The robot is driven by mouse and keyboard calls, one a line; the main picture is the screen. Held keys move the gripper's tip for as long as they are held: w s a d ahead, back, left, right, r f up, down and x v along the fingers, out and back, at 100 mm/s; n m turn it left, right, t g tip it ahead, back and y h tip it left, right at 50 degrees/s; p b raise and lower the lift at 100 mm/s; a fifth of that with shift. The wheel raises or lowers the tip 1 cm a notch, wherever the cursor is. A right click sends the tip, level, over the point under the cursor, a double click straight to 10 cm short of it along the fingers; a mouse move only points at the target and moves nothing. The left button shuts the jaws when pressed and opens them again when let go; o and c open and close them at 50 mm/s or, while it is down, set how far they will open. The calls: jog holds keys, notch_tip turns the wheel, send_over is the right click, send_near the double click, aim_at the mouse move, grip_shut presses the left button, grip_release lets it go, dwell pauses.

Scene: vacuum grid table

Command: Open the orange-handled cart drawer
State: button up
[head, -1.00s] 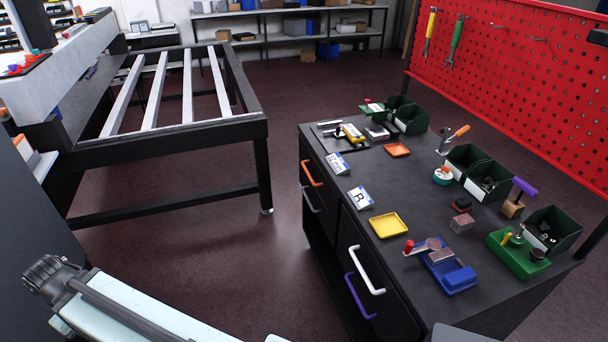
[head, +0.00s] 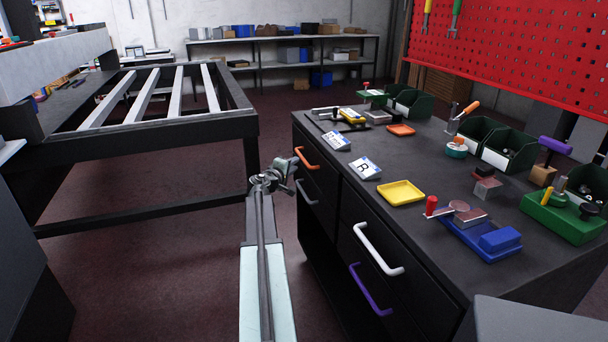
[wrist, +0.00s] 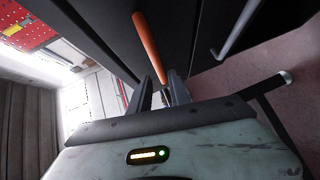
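The orange handle (head: 306,158) is on the upper drawer at the far left end of the dark cart (head: 330,210). That drawer looks closed, its front in line with the cart's side. My gripper (head: 290,172) is just left of the orange handle in the head view. In the wrist view the orange handle (wrist: 149,45) runs down toward my gripper (wrist: 162,84). Its two fingers are apart, and the handle's lower end shows in line with the gap between them. I cannot tell whether they touch it.
A grey handle (head: 307,193) sits just below the orange one and shows in the wrist view (wrist: 238,28). White (head: 376,250) and purple (head: 368,290) handles are nearer. A slatted frame table (head: 150,130) stands left. Bare floor (head: 190,255) lies between.

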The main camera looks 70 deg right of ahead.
aim_at(303, 157)
jog(key=d, duration=0.5)
jog(key=d+f+b, duration=0.1)
jog(key=d, duration=0.2)
jog(key=shift+s, duration=0.4)
grip_shut()
jog(key=shift+s+a, duration=0.1)
dwell(0.8)
